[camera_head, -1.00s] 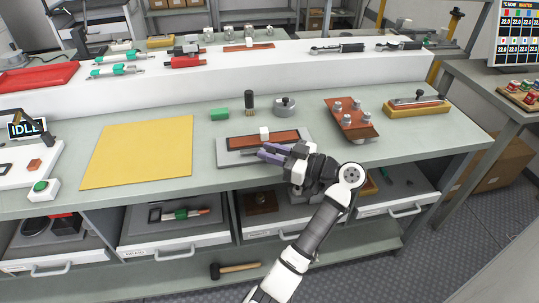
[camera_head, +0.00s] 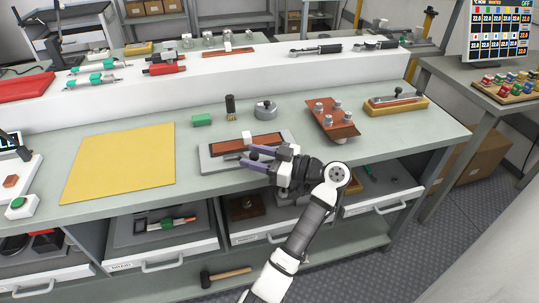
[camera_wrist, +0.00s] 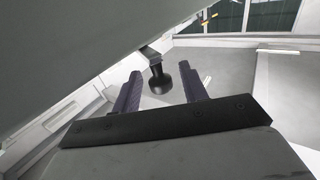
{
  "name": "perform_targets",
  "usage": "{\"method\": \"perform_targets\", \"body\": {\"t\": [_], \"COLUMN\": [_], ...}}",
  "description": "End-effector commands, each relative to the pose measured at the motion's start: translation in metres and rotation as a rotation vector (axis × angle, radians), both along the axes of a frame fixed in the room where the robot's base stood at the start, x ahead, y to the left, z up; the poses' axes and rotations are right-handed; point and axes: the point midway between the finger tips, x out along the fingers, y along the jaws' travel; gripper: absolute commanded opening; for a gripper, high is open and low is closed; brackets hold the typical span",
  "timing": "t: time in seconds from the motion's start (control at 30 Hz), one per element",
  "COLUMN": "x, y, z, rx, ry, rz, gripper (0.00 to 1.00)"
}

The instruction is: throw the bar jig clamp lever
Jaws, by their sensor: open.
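The bar jig (camera_head: 213,165) is a grey base with a reddish-brown bar (camera_head: 222,147) along it and a white block (camera_head: 247,137) near its middle. It lies on the green bench. The clamp lever (camera_wrist: 159,77) shows in the wrist view as a dark stem with a round black knob. My gripper (camera_head: 246,156) is open at the front edge of the jig, its purple fingers pointing left. In the wrist view the knob stands between the two fingers of my gripper (camera_wrist: 161,82), with gaps on both sides. In the head view the lever is small and partly hidden by the fingers.
A green block (camera_head: 202,120), a black cylinder (camera_head: 230,106) and a round metal pot (camera_head: 265,110) stand behind the jig. A yellow mat (camera_head: 118,163) lies left. A brown plate with metal posts (camera_head: 331,119) stands right. Open drawers (camera_head: 160,240) are below.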

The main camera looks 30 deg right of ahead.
Motion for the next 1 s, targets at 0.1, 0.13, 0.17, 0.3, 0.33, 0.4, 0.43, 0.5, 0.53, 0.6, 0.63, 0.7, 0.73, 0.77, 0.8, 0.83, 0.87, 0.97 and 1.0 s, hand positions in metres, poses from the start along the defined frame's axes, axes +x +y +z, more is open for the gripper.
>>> {"method": "perform_targets", "body": {"t": [0.1, 0.13, 0.17, 0.3, 0.33, 0.4, 0.43, 0.5, 0.53, 0.6, 0.63, 0.7, 0.73, 0.77, 0.8, 0.83, 0.87, 0.97, 1.0], "x": [-0.012, -0.016, -0.021, -0.047, -0.053, -0.067, -0.069, -0.075, -0.078, -0.085, -0.087, -0.092, -0.094, -0.096, -0.098, -0.100, -0.101, -0.104, -0.104], "y": [-0.011, -0.014, -0.018, -0.040, -0.045, -0.055, -0.056, -0.062, -0.064, -0.069, -0.071, -0.075, -0.077, -0.078, -0.080, -0.081, -0.082, -0.084, -0.084], "z": [-0.002, -0.002, -0.003, -0.003, -0.003, -0.003, -0.002, -0.001, -0.001, -0.002, -0.002, -0.001, -0.001, -0.001, -0.001, -0.001, -0.001, 0.000, 0.000], "rx": [0.000, 0.000, 0.000, -0.001, 0.000, -0.001, -0.001, -0.001, -0.001, -0.001, -0.001, -0.001, -0.001, -0.001, -0.001, -0.001, -0.001, 0.000, 0.000], "ry": [-0.002, -0.001, -0.001, -0.002, -0.001, -0.002, 0.001, 0.001, 0.002, 0.001, 0.001, -0.001, -0.001, 0.000, 0.001, 0.001, 0.001, 0.000, 0.000], "rz": [-0.005, -0.005, -0.007, -0.008, -0.008, -0.007, -0.005, -0.006, -0.005, -0.005, -0.005, -0.004, -0.004, -0.003, -0.004, -0.003, -0.002, -0.002, -0.001], "gripper": [0.43, 0.43, 0.43, 0.43, 0.43, 0.43, 0.43, 0.43, 0.43, 0.43, 0.43, 0.43, 0.43, 0.43, 0.43, 0.43, 0.43, 0.43, 0.43]}}
